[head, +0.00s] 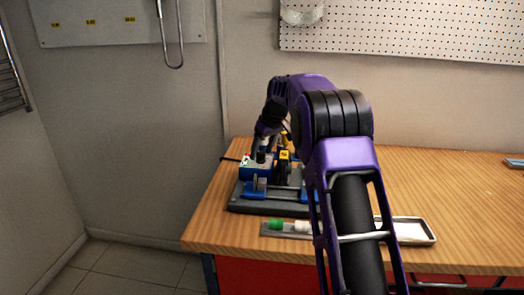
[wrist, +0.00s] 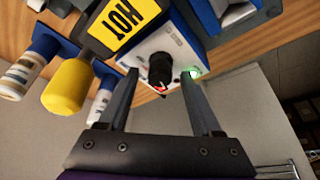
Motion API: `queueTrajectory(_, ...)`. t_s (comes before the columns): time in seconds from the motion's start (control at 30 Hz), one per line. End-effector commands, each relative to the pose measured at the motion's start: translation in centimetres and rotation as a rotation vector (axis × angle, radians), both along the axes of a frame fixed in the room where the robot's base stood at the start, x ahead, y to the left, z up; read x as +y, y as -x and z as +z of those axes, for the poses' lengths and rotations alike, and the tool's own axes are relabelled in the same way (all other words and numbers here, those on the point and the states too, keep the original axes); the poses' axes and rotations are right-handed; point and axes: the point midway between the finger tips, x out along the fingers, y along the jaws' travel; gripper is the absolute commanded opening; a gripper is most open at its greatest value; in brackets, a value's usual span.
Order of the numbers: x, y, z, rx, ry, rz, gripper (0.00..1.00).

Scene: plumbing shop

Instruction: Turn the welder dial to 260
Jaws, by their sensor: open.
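The welder's control box (head: 253,171) is a small blue and white unit on the left of the workbench. In the wrist view its pale face (wrist: 172,42) carries a black dial (wrist: 160,68) with a red mark near its lower end. The printing around the dial is too small to read. My gripper (wrist: 159,84) is open, with one finger on each side of the dial; I cannot tell whether either finger touches it. A green light glows beside the right fingertip. In the head view my gripper (head: 264,143) is above the box, partly hidden by my arm.
A black plate with a yellow HOT label (wrist: 124,24) is close to my left finger. A yellow handle (wrist: 68,87) and blue holders with white pipe pieces are farther left. A shallow tray (head: 432,240) lies near the bench front. The bench's right side is mostly clear.

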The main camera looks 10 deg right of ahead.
Motion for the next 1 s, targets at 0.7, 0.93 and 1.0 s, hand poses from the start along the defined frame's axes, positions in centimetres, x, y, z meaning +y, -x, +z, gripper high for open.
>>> queueTrajectory(0.7, 0.01, 0.02, 0.07, 0.0, 0.0, -0.002, 0.0)
queueTrajectory(0.93, 0.11, 0.03, 0.21, 0.0, 0.001, -0.053, 0.0)
queueTrajectory(1.0, 0.13, 0.06, 0.22, 0.001, 0.001, -0.087, 0.0)
